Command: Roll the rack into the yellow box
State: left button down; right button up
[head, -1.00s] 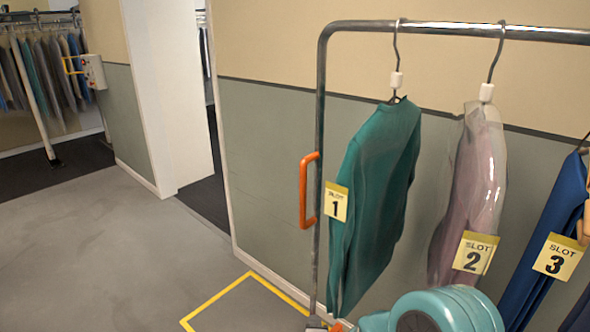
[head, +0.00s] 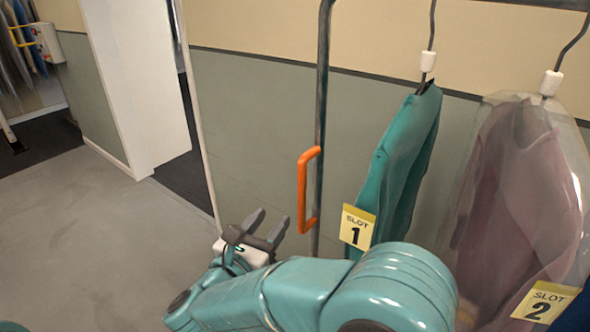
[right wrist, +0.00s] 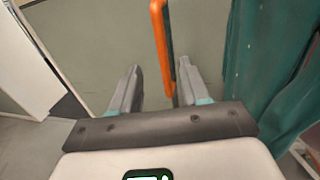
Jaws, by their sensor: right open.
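The rack shows its grey metal left post (head: 322,90) with an orange handle (head: 303,190) on its left side. My right gripper (head: 269,219) is open and empty, just left of the handle's lower part in the head view. In the right wrist view, the handle (right wrist: 160,35) runs down between the open fingers (right wrist: 158,68), nearer the right finger; I see no grip on it. The yellow box on the floor is not visible now. My left gripper is not in view.
A green garment (head: 405,155) with a slot 1 tag (head: 357,227) hangs close right of the post. A bagged pink garment (head: 520,190) hangs beside it. A wall (head: 250,130) stands behind the rack. Open grey floor (head: 80,220) lies to the left, with a doorway beyond.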

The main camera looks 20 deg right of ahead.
aim_at(301, 181)
jog(key=p+x, duration=0.6)
jog(key=x, duration=0.9)
jog(key=shift+d+r, duration=0.15)
jog(key=shift+d, duration=0.1)
jog(key=shift+w+d, duration=0.1)
jog(key=shift+w, duration=0.45)
jog(key=shift+s, duration=0.15)
jog(key=shift+c, duration=1.2)
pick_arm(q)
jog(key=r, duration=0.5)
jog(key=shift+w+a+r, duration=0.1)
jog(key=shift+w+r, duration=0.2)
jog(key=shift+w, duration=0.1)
pick_arm(e)
grip_shut()
